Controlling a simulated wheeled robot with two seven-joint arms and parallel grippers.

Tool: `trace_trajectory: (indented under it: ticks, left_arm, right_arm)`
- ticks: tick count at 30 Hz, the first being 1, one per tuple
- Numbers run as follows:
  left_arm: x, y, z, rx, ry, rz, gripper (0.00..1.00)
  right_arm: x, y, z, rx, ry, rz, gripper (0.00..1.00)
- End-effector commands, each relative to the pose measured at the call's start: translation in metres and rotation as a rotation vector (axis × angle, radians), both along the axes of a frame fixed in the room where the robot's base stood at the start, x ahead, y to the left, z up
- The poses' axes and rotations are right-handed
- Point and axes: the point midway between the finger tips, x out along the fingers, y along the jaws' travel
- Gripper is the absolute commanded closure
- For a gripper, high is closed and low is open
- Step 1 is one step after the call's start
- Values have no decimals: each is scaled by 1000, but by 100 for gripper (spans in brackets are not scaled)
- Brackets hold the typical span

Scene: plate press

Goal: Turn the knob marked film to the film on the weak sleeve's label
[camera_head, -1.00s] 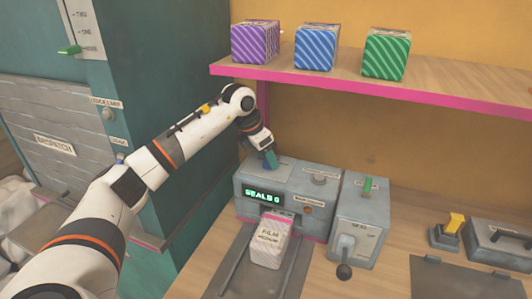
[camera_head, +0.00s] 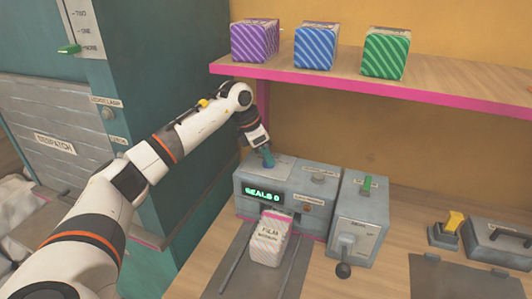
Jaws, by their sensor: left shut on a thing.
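My left gripper (camera_head: 266,160) reaches down to the top left of the grey sealing machine (camera_head: 285,183). It is shut on a knob there, which the fingers mostly hide; its marking and pointer cannot be read. The striped pale sleeve (camera_head: 269,241) stands in front of the machine, on its track. Its label reads FILM, with a smaller second line that looks like MEDIUM. The machine's green display reads SEALS 0. My right gripper is not in view.
A grey lever box (camera_head: 358,225) with a black-knobbed handle adjoins the machine on the right. Purple (camera_head: 255,41), blue (camera_head: 316,46) and green (camera_head: 386,52) striped boxes stand on the shelf above. A teal cabinet with a DISPATCH shutter (camera_head: 55,144) is at left.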

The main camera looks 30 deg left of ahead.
Motion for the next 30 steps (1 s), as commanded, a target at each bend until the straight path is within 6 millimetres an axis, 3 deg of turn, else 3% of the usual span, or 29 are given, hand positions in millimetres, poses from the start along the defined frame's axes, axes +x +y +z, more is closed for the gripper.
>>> trace_trajectory:
  ticks: [18, 30]
  left_arm:
    - [4, 3, 1, 0, 1, -508, 90]
    - [5, 4, 0, 1, 0, -658, 90]
  right_arm:
    - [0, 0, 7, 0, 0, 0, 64]
    - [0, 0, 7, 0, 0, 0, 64]
